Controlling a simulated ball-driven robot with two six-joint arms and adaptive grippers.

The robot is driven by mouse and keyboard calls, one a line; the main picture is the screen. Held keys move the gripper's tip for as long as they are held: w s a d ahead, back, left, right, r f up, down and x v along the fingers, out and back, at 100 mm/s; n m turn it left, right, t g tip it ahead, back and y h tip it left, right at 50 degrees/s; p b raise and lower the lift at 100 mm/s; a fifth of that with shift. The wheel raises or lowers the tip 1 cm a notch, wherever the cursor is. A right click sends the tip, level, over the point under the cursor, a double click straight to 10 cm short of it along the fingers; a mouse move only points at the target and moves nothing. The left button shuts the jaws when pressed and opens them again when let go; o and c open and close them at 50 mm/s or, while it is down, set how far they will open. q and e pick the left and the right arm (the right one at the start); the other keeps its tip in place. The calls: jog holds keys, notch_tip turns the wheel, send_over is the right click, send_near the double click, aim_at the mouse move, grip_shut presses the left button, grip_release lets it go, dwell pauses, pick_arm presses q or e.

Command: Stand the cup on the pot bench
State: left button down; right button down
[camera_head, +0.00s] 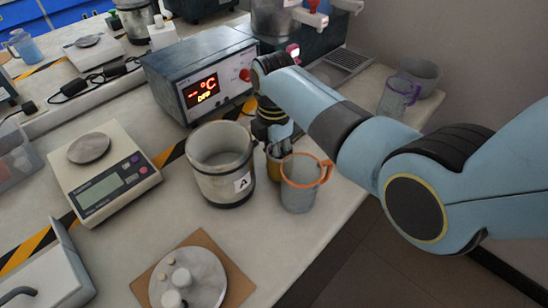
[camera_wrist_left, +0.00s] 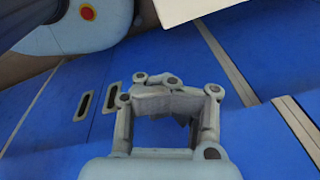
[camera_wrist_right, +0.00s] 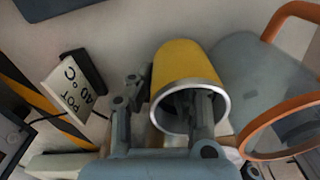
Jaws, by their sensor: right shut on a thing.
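The cup is yellow with a metal rim (camera_wrist_right: 188,62). In the head view it shows (camera_head: 273,163) between the white pot and a grey jug. My right gripper (camera_wrist_right: 165,105) is shut on its wall, one finger inside the mouth and one outside. I cannot tell whether the cup touches the bench. A sign reading "POT 40 °C" (camera_wrist_right: 72,88) stands on the bench (camera_wrist_right: 110,25).
A white pot marked A (camera_head: 215,180) and a grey jug with orange handle (camera_head: 298,190) stand close to the cup. A heater box with red display (camera_head: 200,85) is behind. A scale (camera_head: 105,180) is left and a round plate on a board (camera_head: 190,280) in front.

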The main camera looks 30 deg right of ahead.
jog(key=shift+f, duration=0.6)
pick_arm(q)
jog(key=shift+s+f, duration=0.1)
jog(key=shift+s, duration=0.2)
pick_arm(e)
jog(key=shift+w, duration=0.1)
pick_arm(q)
jog(key=shift+s, duration=0.1)
pick_arm(e)
jog(key=shift+f, duration=0.1)
jog(key=c, duration=1.3)
grip_release()
pick_arm(q)
jog(key=shift+f, duration=0.1)
